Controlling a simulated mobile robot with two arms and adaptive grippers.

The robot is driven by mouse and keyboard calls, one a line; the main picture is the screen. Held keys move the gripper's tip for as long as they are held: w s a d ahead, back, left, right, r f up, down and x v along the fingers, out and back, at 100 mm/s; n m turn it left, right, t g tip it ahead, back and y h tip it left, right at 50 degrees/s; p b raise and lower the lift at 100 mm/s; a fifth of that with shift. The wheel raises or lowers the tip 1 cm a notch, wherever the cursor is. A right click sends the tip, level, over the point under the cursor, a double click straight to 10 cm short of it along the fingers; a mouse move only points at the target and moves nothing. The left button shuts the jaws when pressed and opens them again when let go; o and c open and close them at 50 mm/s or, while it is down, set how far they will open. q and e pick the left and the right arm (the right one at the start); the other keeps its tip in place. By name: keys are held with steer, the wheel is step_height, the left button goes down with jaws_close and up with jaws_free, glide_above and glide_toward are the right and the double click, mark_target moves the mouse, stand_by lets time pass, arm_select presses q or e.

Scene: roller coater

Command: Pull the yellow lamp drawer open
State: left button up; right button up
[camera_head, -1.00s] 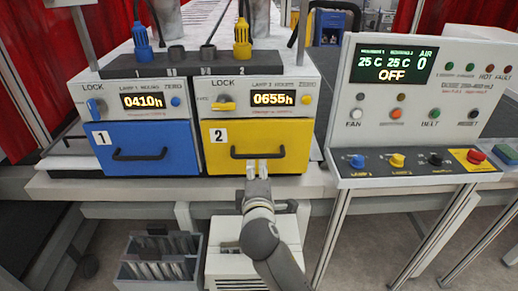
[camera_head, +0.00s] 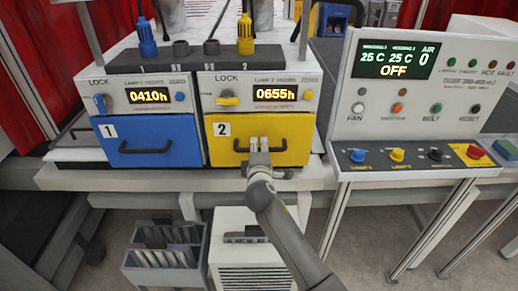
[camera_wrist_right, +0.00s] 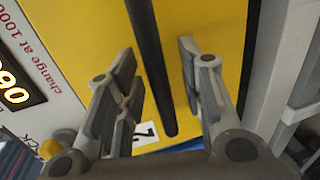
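The yellow lamp drawer (camera_head: 225,153), marked 2, is shut in the right half of the lamp unit and carries a black bar handle (camera_head: 291,148). My right gripper (camera_head: 259,145) is at the middle of this handle. In the right wrist view, the handle (camera_wrist_right: 151,60) runs between the two fingers of my right gripper (camera_wrist_right: 158,90), with gaps on both sides. The fingers are open in front of the yellow face (camera_wrist_right: 90,25). A yellow lock knob (camera_head: 228,100) sits above the drawer. My left gripper is not in view.
A blue drawer (camera_head: 150,133), marked 1, is beside it on the left. A control panel (camera_head: 425,105) with buttons stands to the right. Below the bench are a grey bin (camera_head: 165,265) and a white vented box (camera_head: 238,265).

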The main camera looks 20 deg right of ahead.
jaws_close()
stand_by(0.5)
